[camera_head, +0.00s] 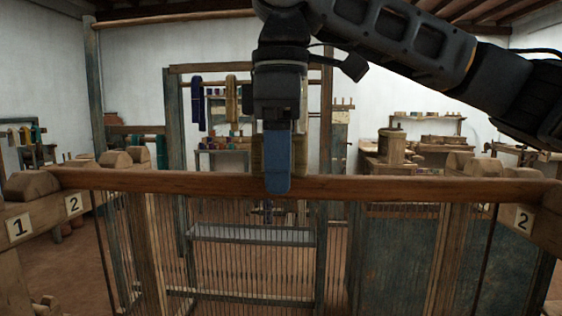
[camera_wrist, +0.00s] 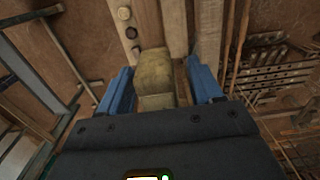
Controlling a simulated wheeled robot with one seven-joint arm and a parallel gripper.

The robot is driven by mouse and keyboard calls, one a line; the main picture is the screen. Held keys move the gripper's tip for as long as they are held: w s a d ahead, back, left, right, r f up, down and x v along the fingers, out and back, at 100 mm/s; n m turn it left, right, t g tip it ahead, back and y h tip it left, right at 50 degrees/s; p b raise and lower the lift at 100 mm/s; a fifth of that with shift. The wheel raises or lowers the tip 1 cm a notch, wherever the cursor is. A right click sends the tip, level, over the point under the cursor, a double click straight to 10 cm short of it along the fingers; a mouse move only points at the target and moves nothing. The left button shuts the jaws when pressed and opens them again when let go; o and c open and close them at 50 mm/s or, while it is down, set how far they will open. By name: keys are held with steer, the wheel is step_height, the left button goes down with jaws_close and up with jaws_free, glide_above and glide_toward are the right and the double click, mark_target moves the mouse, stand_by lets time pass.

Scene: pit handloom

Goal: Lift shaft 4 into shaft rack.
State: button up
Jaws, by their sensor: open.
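A long wooden shaft bar (camera_head: 400,186) runs across the head view, with many thin heddle wires hanging below it. I cannot read a number on it. Its ends lie near the "2" labels of a notched wooden rack, the left rail (camera_head: 45,215) and right rail (camera_head: 541,225); I cannot tell if they are seated. My gripper (camera_head: 278,182) points down at the bar's middle, one blue finger overlapping it. In the wrist view, my open gripper (camera_wrist: 161,88) has a tan wooden block (camera_wrist: 154,72) between its blue fingers, with gaps beside it.
Rounded wooden humps (camera_head: 115,158) top the left rail. Behind stand a wooden frame with hanging yarn (camera_head: 198,103), a workbench (camera_head: 390,165) and shelves along the white walls. Upright posts stand below the bar.

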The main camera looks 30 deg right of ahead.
step_height(320, 180, up, 8)
steer(key=shift+f+p, duration=0.1)
steer(key=shift+p, duration=0.25)
step_height(320, 180, up, 7)
steer(key=p, duration=0.9)
stand_by(1.1)
